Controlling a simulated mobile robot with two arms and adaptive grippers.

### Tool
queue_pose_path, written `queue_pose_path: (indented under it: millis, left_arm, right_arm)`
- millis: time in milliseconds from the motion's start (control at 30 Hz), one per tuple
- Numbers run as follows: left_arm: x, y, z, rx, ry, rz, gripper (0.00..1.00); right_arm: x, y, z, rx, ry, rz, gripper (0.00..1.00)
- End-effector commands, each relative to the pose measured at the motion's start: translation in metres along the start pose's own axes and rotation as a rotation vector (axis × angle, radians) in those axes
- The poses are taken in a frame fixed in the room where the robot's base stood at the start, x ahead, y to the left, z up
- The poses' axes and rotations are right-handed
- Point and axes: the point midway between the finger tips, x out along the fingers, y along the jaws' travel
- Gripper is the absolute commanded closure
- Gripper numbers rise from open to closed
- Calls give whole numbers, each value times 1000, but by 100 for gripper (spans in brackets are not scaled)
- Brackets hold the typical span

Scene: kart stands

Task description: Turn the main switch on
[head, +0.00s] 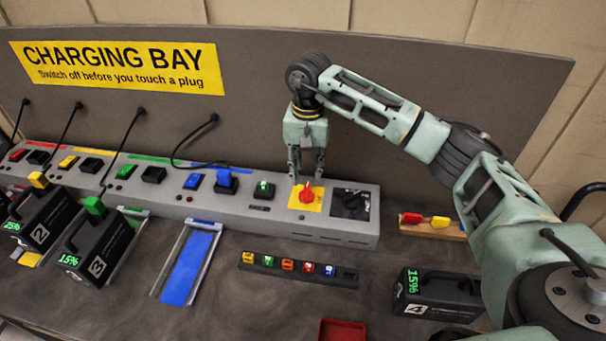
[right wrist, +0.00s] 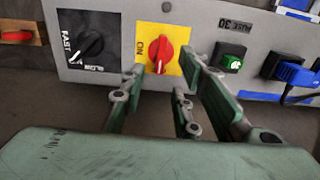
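The main switch is a red knob (head: 307,193) on a yellow plate at the right part of the long grey console. In the right wrist view the red knob (right wrist: 158,53) shows with the word ON beside it on the yellow plate (right wrist: 176,37). My right gripper (head: 306,175) is just above the knob, pointing down. In the right wrist view its fingers (right wrist: 163,68) are apart and empty, one on each side of the knob. I cannot tell whether they touch it. My left gripper is not in view.
Blue plug (head: 227,181) and cables run along the console. Black battery 4 (head: 438,295), a fuse strip (head: 298,268) and a red tray (head: 341,330) are in front.

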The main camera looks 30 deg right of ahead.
Motion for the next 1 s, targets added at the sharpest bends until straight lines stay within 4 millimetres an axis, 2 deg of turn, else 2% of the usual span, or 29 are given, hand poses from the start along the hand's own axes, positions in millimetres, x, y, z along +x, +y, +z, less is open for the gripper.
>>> queue_pose_path:
  millis: [167, 300, 500, 667, 900, 1000]
  left_arm:
    - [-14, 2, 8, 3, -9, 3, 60]
    - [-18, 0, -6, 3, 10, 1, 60]
    - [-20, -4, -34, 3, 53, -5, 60]
    - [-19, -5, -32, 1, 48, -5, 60]
    - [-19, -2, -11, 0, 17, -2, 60]
    - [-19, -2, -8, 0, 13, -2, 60]
  right_arm:
    - [28, 0, 2, -2, -4, 2, 71]
    - [44, 0, 1, 0, -3, 0, 71]
    - [54, 0, 0, -1, 0, 0, 71]
    - [54, 0, 0, -1, 0, 0, 71]
    - [54, 0, 0, -1, 0, 0, 90]
    - [54, 0, 0, -1, 0, -1, 99]
